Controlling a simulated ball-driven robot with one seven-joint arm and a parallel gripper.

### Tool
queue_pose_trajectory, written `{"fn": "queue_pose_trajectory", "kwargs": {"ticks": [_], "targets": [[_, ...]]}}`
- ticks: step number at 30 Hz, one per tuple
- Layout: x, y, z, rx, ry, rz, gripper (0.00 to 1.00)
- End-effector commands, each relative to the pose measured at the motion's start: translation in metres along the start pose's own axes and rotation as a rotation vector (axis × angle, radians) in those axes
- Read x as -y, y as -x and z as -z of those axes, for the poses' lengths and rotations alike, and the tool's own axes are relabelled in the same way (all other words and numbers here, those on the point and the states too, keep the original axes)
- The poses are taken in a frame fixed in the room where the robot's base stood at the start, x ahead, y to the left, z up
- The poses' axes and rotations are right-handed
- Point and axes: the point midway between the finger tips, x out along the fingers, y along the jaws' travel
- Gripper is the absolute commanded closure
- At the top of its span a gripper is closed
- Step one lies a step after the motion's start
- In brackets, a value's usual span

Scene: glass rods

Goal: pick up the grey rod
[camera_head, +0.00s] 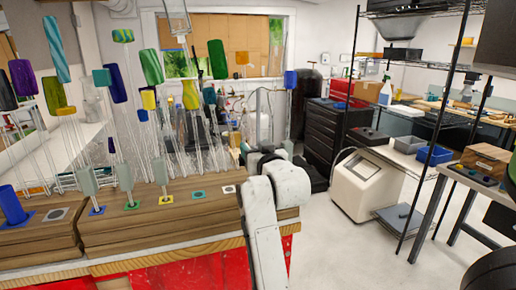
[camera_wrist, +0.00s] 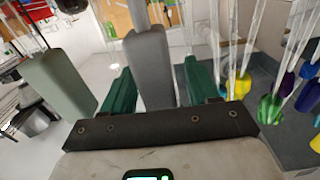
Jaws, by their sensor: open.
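In the wrist view, a grey rod end (camera_wrist: 149,68), a thick block with a thinner stem above it, stands between the two green fingers of my gripper (camera_wrist: 160,88). The fingers are apart, one on each side of it, and I see a gap at the right finger. How deep the rod sits between them I cannot tell. In the head view my arm is at the right end of the wooden bench (camera_head: 165,222); the fingers are hidden there, and I cannot make out the grey rod.
A pale grey-green block (camera_wrist: 58,80) stands close left of my fingers in the wrist view. Glass rods with coloured ends, such as a green one (camera_wrist: 268,110), are to the right. In the head view many rods crowd the bench's left; a black drawer cabinet (camera_head: 333,135) stands beyond my arm.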

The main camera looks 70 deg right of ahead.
Motion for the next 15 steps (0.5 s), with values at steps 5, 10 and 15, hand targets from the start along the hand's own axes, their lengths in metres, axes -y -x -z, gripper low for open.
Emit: {"fn": "queue_pose_trajectory", "kwargs": {"ticks": [5,10,15], "targets": [[-0.0002,-0.0014,-0.0004,0.0,0.0,0.0,0.4],[-0.0001,-0.0012,-0.0005,0.0,0.0,0.0,0.51],[0.0,-0.0011,-0.0005,0.0,0.0,0.0,0.67]]}}
